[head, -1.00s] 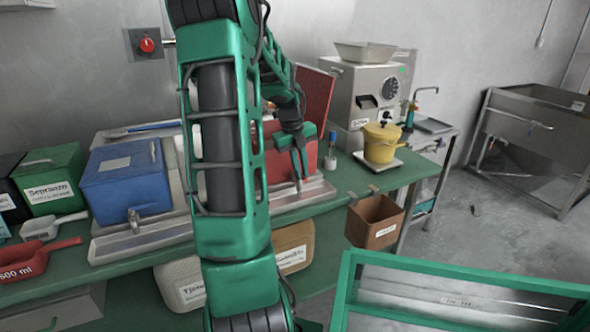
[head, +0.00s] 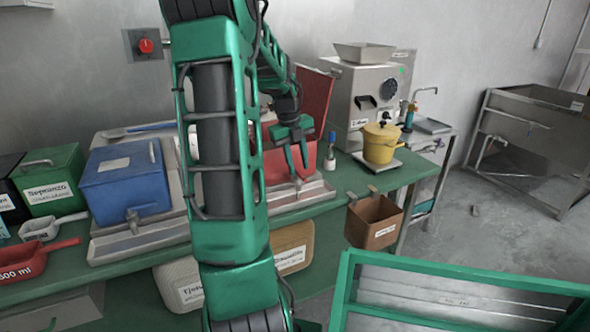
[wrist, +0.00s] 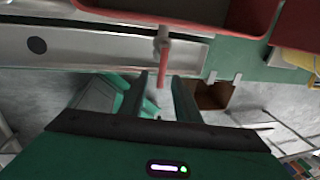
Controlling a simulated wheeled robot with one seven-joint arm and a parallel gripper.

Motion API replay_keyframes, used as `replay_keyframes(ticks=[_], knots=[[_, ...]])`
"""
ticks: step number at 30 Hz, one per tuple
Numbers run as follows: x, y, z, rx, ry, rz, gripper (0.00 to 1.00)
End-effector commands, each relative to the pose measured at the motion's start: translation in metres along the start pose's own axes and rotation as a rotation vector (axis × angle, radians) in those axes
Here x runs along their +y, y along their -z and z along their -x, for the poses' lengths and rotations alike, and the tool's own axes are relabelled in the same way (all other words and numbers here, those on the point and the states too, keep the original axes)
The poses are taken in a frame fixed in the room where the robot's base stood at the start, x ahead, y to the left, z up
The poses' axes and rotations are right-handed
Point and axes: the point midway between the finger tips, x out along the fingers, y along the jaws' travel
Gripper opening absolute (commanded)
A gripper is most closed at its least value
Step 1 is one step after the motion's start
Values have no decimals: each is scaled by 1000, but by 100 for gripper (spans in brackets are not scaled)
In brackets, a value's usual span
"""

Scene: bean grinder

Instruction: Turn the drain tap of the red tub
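The red tub (head: 313,157) stands on a metal drip tray on the green bench, partly hidden behind my arm; its wall also shows at the top of the wrist view (wrist: 195,12). Its drain tap (wrist: 162,45) sticks out below the tub front, with a thin reddish lever end (wrist: 160,76). In the head view the tap (head: 299,184) is small and partly hidden. My gripper (head: 298,168) is open in front of the tub, just above the tap. In the wrist view its fingers (wrist: 165,86) stand either side of the lever end; I cannot tell whether they touch it.
A blue tub (head: 125,178) with its own tap stands left. A yellow pot (head: 381,143) and a steel machine (head: 372,95) stand right. A brown bin (head: 375,222) hangs at the bench edge. A green-framed cart (head: 450,270) is in front on the right.

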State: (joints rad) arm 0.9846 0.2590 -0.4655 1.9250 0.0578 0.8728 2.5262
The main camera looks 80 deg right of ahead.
Motion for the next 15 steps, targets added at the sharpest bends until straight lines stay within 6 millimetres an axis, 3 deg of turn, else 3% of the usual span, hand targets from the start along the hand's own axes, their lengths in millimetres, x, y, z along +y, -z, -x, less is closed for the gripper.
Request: replay_keyframes(ticks=[9, 15], knots=[[0, -2, 60, -6, 2, 1, 29], [1, -2, 80, -4, 1, 2, 29]])
